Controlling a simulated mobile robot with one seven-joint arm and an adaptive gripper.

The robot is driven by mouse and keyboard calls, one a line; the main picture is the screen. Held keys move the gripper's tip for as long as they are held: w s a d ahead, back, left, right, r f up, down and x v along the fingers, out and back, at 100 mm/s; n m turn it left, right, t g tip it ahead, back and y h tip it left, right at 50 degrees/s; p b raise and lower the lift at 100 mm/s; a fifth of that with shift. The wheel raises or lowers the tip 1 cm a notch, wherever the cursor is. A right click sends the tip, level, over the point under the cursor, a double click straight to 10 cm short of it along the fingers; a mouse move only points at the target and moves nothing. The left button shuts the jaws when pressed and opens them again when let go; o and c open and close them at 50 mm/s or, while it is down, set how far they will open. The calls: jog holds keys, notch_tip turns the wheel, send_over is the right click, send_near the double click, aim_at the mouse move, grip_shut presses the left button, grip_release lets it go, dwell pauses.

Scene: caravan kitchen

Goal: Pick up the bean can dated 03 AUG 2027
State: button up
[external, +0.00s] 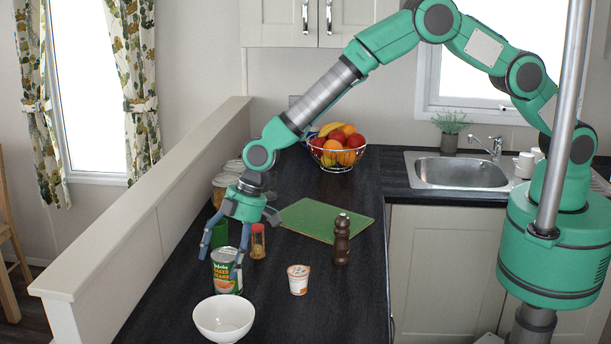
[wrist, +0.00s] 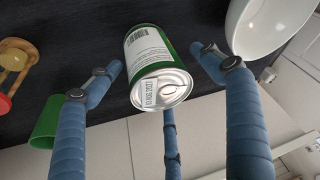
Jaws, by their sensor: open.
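The bean can (external: 226,272) is green and white with a "baked beans" label and stands upright on the dark counter. In the wrist view the can (wrist: 152,52) shows its metal lid, with a white date sticker that appears to read 03 AUG 2027. My gripper (external: 221,252) is directly above and around the can's top, pointing down. In the wrist view its three blue fingers are spread, one left of the can, one right and one below it in the picture. Gaps show between the side fingers and the can; the gripper holds nothing.
A white bowl (external: 224,318) stands close in front of the can. A green cup (external: 220,234) and an orange-red sand timer (external: 258,242) stand just behind. A yogurt cup (external: 298,279), pepper mill (external: 341,240) and green board (external: 325,219) are to the right. A low wall (external: 150,215) borders the left.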

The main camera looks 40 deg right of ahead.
dwell(0.5)
jog(key=c, duration=1.5)
jog(key=shift+r, duration=0.2)
notch_tip(320, 180, up, 10)
jog(key=shift+f, duration=0.15)
